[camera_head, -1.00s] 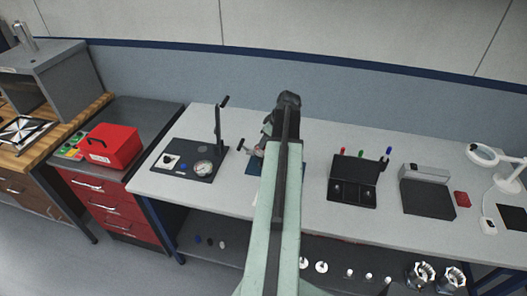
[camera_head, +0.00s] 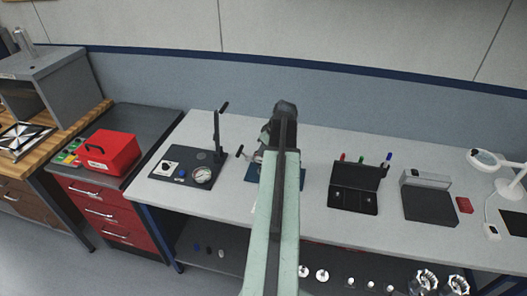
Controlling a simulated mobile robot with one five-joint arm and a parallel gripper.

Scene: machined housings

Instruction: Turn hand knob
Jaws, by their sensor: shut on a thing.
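My gripper (camera_head: 264,146) is at the far end of my pale green arm, at the middle of the grey bench. It is seen from behind and above, partly covered by my own arm. It is over a small fixture with a dark blue base (camera_head: 309,174). A black T-shaped handle (camera_head: 240,151) sticks out to the left of the fixture. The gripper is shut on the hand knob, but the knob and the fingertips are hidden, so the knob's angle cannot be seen.
A black plate with a post and round dial (camera_head: 203,175) stands left of the fixture. A black open case (camera_head: 355,198) and a grey box on a dark base (camera_head: 429,204) stand to the right. A magnifier lamp (camera_head: 483,160) is at far right. Knobs lie on the lower shelf.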

